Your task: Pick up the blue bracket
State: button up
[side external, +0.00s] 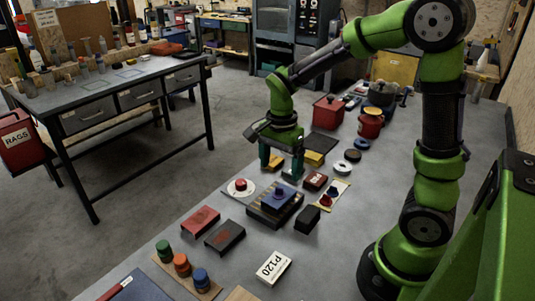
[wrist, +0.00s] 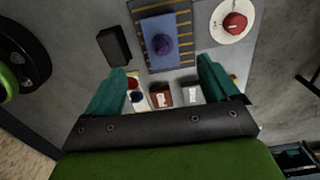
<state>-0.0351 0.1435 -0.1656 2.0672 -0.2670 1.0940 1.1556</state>
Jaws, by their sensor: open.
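The blue bracket (side external: 278,198) looks like a flat blue plate with a darker round knob on top. It lies on a dark slatted block or tray (side external: 262,215). In the wrist view the blue bracket (wrist: 152,28) is at the top centre, with yellowish slats (wrist: 184,40) showing beside it. My gripper (side external: 281,172) has teal fingers pointing down and is open and empty. It is behind the bracket in the side view, apart from it. In the wrist view my gripper (wrist: 162,74) has the bracket beyond its fingertips.
A white disc with a red knob (side external: 240,187) is left of the bracket; a black block (side external: 307,219) is right. A red labelled box (side external: 315,181) and a board with red and blue knobs (side external: 341,189) are near my gripper. Red and black boxes (side external: 225,236) lie in front.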

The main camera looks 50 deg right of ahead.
aim_at(279, 188)
notch_tip(279, 188, down, 10)
jog(key=shift+w+d+r, duration=0.1)
jog(key=shift+d+r, duration=0.05)
jog(key=shift+r, duration=0.05)
dwell(0.3)
jog(key=c, duration=1.3)
